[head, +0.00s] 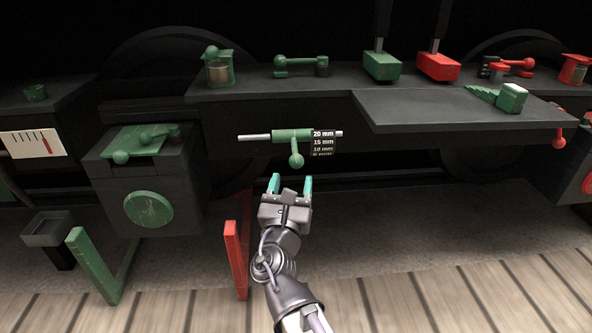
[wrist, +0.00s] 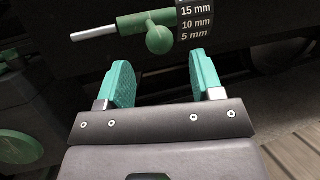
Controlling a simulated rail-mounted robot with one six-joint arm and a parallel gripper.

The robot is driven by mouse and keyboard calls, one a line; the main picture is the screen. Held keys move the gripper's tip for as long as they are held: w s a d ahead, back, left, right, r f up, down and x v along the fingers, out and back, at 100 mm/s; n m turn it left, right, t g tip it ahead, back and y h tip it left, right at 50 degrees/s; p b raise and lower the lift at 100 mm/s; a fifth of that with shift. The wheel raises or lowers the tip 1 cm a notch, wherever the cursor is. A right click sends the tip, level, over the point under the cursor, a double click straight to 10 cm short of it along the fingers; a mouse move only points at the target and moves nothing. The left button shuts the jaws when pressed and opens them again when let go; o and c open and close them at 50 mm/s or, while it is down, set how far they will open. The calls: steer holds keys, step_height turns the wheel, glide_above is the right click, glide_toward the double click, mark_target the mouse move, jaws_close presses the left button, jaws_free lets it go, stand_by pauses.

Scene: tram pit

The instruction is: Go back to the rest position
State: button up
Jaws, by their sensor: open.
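My gripper (head: 291,185) has two teal fingers and is open and empty. In the head view it is low in the middle, just below a green valve-like part with a ball-ended handle (head: 296,158) on a silver rod. A scale plate (head: 324,142) with mm marks sits at the right of that part. In the wrist view the fingers (wrist: 163,84) stand apart, and the green handle (wrist: 160,38) shows just beyond them, between and above the tips. The fingers do not appear to touch the handle.
A dark ledge (head: 400,112) juts out at upper right. A black box with a green disc (head: 148,209) stands at left. A green bracket (head: 96,266) and a red post (head: 236,258) stand near my arm. The plank floor at lower right is clear.

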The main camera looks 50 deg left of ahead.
steer(key=v, duration=0.3)
stand_by(0.4)
